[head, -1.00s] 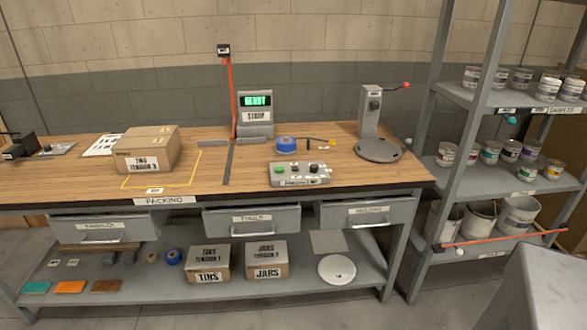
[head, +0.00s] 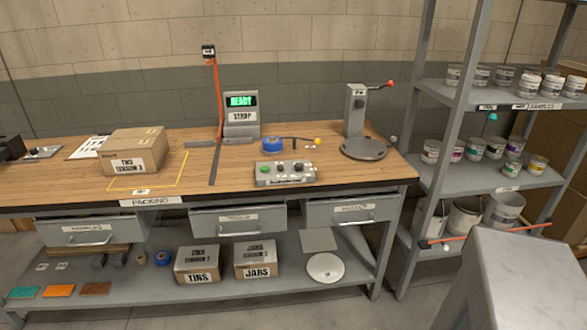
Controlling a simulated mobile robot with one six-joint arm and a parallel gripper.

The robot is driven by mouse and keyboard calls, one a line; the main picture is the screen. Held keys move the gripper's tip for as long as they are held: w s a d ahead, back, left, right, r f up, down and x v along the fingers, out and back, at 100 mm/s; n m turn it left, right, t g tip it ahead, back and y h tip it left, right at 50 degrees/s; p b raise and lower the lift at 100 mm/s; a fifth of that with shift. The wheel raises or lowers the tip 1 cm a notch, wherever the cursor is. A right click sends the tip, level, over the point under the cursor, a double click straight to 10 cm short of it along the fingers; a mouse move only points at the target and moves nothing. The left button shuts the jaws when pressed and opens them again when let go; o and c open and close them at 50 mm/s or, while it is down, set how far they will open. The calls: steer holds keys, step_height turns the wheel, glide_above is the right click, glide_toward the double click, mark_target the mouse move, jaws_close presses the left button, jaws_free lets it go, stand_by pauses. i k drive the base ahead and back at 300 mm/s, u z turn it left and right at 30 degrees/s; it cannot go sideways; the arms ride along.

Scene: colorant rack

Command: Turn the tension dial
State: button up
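A small grey control box (head: 285,173) sits near the front edge of the packing bench, right of centre in the head view. On it I see a green button at the left and dark knobs, one of which may be the tension dial (head: 298,166); its markings are too small to read. Behind it, a strapping unit (head: 241,116) labelled STRAP has a green display reading READY. A cardboard box (head: 134,152) marked TWO, TENSION 3 stands on the bench at the left. My gripper is not in view.
Blue tape (head: 272,144) and a lever-topped stand (head: 357,125) are behind. A shelf rack (head: 512,180) with several tins stands at right. A grey block, likely mine, fills the lower right.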

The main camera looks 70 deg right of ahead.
mark_target(298, 167)
steer(key=u, duration=0.05)
steer(key=k, duration=0.85)
steer(key=z, duration=0.4)
steer(key=i, duration=0.6)
steer(key=u, duration=0.2)
steer(key=k, duration=0.6)
steer(key=z, duration=0.1)
